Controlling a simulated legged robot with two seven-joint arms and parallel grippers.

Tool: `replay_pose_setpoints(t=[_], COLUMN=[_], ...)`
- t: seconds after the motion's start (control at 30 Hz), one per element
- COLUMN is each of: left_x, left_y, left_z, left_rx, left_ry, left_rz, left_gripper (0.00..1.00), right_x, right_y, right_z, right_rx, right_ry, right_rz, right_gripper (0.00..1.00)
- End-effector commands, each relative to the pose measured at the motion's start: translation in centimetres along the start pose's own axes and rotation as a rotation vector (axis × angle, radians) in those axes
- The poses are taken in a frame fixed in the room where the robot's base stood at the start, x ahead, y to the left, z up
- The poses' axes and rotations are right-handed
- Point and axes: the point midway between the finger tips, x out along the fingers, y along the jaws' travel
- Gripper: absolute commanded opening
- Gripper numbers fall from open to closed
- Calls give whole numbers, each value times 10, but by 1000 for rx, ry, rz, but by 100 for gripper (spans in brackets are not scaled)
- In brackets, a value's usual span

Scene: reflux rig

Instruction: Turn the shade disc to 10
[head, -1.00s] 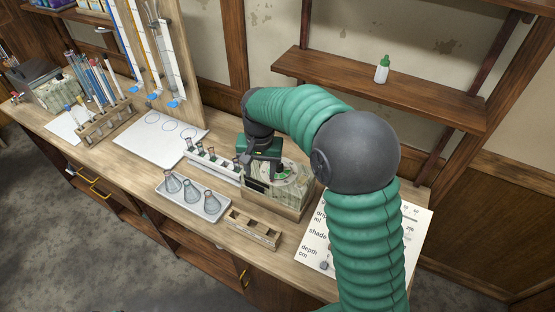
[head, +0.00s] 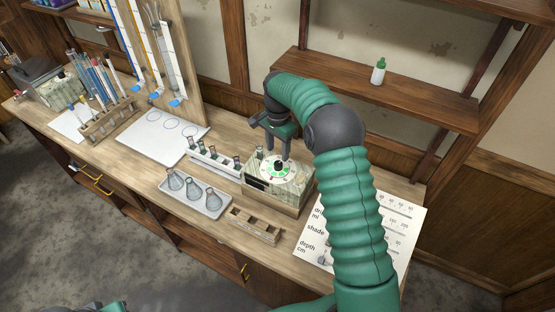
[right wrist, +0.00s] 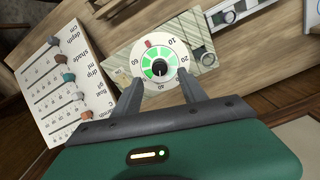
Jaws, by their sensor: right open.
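The shade disc (head: 278,168) is a white numbered dial with a green ring and a black centre knob, on top of a pale patterned box (head: 270,188). In the right wrist view the disc (right wrist: 167,46) shows whole, with a red mark (right wrist: 149,43) at its rim close to the 10. My right gripper (head: 279,152) is open and empty, apart from the disc and just above and behind it. In the right wrist view its two fingers (right wrist: 161,90) are spread wide below the disc. Only a sliver of my left arm shows at the bottom edge; its fingers are out of view.
A rack of small flasks (head: 213,162) stands left of the box. A slider board (head: 312,254) lies to the right, partly behind my right arm. A shelf holds a green-capped bottle (head: 378,73).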

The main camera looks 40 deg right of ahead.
Motion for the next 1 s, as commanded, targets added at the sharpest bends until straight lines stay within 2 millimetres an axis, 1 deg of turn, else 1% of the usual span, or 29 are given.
replay_pose_setpoints(t=[0.03, 0.1, 0.2, 0.3, 0.43, 0.6, 0.63, 1.0], left_x=[-6, -10, -14, -15, -16, -15, -15, -15], left_y=[0, 0, 0, 0, 0, 0, 0, 0], left_z=[-1, -2, -3, -4, -4, -4, -4, -4], left_rx=[0, 0, 0, 0, 0, 0, 0, 0], left_ry=[0, 0, 0, 0, 0, 0, 0, 0], left_rz=[0, 0, 0, 0, 0, 0, 0, 0], left_gripper=[36, 36, 36, 36, 36, 36, 36, 36], right_x=[11, 28, 46, 58, 64, 64, 64, 64], right_y=[1, 1, 1, 1, 0, 0, 0, 0], right_z=[1, 1, 0, 0, 0, 1, 1, 0], right_rx=[0, 0, -1, 0, 0, -1, -1, -1], right_ry=[-3, -4, -2, -1, 0, 1, 1, 0], right_rz=[4, 4, 2, 0, -1, -1, -1, -2], right_gripper=[50, 50, 50, 50, 50, 50, 48, 0])
